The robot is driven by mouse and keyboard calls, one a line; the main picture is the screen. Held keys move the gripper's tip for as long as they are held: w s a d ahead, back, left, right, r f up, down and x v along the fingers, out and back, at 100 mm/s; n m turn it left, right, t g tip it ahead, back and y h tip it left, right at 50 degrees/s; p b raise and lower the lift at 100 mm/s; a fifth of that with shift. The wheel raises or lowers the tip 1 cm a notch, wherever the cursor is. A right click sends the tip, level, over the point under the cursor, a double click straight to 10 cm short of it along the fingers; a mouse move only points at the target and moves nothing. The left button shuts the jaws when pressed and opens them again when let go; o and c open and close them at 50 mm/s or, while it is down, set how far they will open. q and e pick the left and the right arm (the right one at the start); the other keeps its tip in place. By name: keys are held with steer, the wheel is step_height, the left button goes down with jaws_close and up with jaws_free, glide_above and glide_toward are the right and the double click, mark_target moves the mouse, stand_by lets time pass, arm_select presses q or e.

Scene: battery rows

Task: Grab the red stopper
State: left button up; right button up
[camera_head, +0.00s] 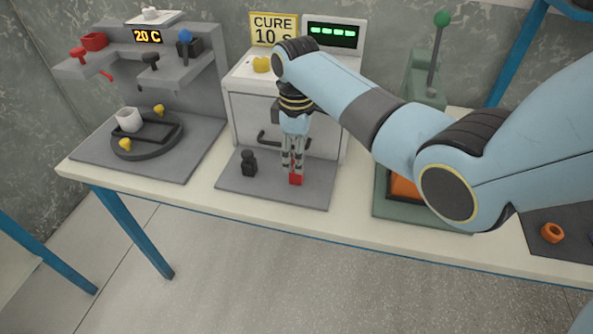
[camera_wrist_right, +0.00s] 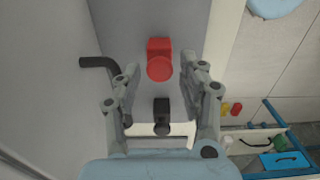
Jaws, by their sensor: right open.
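The red stopper (camera_head: 296,179) stands on the grey base plate in front of the white cure oven. In the right wrist view the red stopper (camera_wrist_right: 159,62) lies ahead, between the lines of the two fingers. My right gripper (camera_head: 293,168) points down just above it, open, with its fingers partly covering it in the head view. In the right wrist view my gripper (camera_wrist_right: 160,74) is empty, with a finger on either side of the stopper. I cannot tell whether the fingers touch it. My left gripper is not in view.
A black stopper (camera_head: 248,163) stands on the same plate (camera_head: 230,187), left of the red one. The white oven (camera_head: 245,110) with its dark handle rises close behind. A grey station (camera_head: 200,125) with a round tray stands left. An orange ring (camera_head: 552,232) lies right.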

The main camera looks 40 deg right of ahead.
step_height(320, 180, down, 2)
steer(key=shift+f, duration=0.15)
steer(key=c, duration=0.8)
